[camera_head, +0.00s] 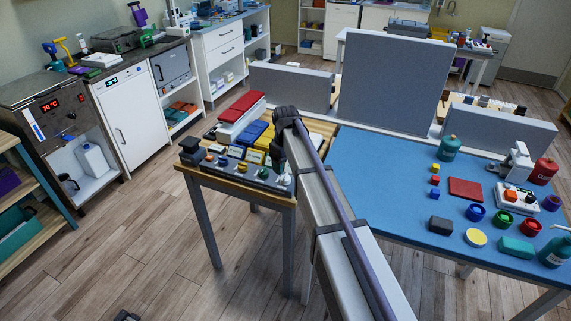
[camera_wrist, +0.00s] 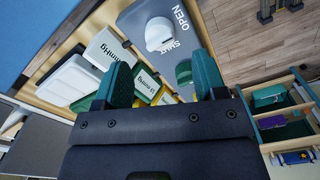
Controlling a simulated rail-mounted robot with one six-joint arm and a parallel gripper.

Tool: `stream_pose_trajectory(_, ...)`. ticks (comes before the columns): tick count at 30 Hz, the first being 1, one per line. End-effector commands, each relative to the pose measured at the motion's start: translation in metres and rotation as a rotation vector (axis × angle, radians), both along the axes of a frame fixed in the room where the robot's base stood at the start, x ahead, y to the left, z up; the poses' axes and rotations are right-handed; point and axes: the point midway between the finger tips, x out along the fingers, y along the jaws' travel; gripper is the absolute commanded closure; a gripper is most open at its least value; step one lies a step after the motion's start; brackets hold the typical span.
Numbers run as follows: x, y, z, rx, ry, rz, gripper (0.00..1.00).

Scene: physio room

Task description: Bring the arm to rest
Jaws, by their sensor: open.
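My gripper (camera_wrist: 162,80) shows in the wrist view with its two teal fingers apart and nothing between the tips. Beyond the fingers are a grey panel with a white knob (camera_wrist: 159,34) marked OPEN and SHUT, and gauge-like plates (camera_wrist: 108,48) lettered mmHg. I cannot tell how far the fingertips are from them. In the head view my arm (camera_head: 335,220) rises from the bottom past the wooden table's right end; I cannot make out the gripper's fingers there.
A wooden table (camera_head: 184,167) carries a knob panel (camera_head: 228,171), a red-topped block (camera_head: 241,104) and blue pads (camera_head: 250,133). Right of my arm, a blue table (camera_head: 385,190) holds bottles, blocks, a red square (camera_head: 466,189) and a button box (camera_head: 515,200). Grey screens (camera_head: 391,85) stand behind.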

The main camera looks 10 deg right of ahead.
Motion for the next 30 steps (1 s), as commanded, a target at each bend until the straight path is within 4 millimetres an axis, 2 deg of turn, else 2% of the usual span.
stream_pose_trajectory(1, 0.0, 0.0, 0.027, 0.0, 0.0, 0.0, 0.35)
stream_pose_trajectory(3, 0.0, 0.0, 0.041, 0.0, 0.0, 0.0, 0.35)
stream_pose_trajectory(6, 0.0, 0.0, 0.052, 0.0, 0.0, 0.0, 0.35)
stream_pose_trajectory(20, 0.0, 0.0, 0.05, 0.0, 0.0, -0.002, 0.35)
stream_pose_trajectory(23, -0.003, 0.0, 0.05, 0.0, 0.0, -0.09, 0.35)
stream_pose_trajectory(26, -0.076, 0.0, 0.05, -0.001, 0.001, -0.284, 0.35)
stream_pose_trajectory(27, -0.11, 0.0, 0.05, -0.001, 0.001, -0.357, 0.35)
stream_pose_trajectory(30, -0.193, 0.0, 0.05, -0.001, 0.0, -0.503, 0.35)
